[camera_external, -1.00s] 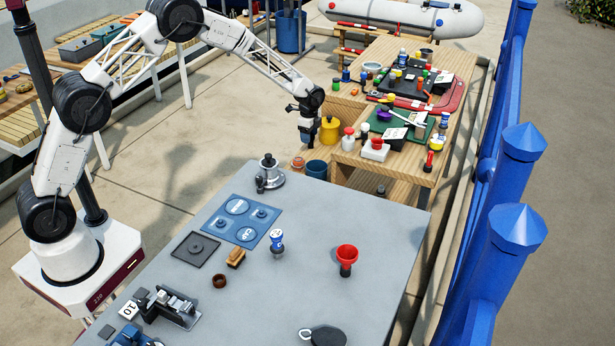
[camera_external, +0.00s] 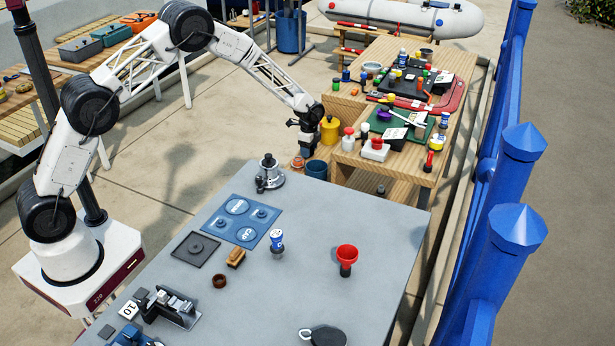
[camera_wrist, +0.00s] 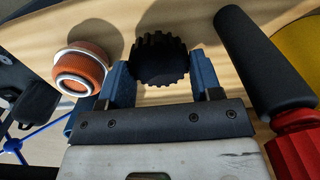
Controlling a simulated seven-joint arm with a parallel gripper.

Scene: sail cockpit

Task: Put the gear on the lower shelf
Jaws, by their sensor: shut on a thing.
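A black toothed gear (camera_wrist: 160,58) sits between the two blue fingers of my gripper (camera_wrist: 162,82) in the wrist view. The fingers are shut on it. Pale wood of the lower shelf (camera_wrist: 195,20) shows behind and around the gear; I cannot tell whether the gear touches it. In the external view my gripper (camera_external: 304,151) points down over the low wooden shelf area at the left end of the workbench, beside a yellow container. The gear cannot be made out there.
An orange jar with a pale ring (camera_wrist: 82,72) is close left of the gripper. A black-handled tool with a red collar (camera_wrist: 262,65) is close right, with a yellow container (camera_external: 330,130) beyond. The grey table (camera_external: 330,215) lies in front.

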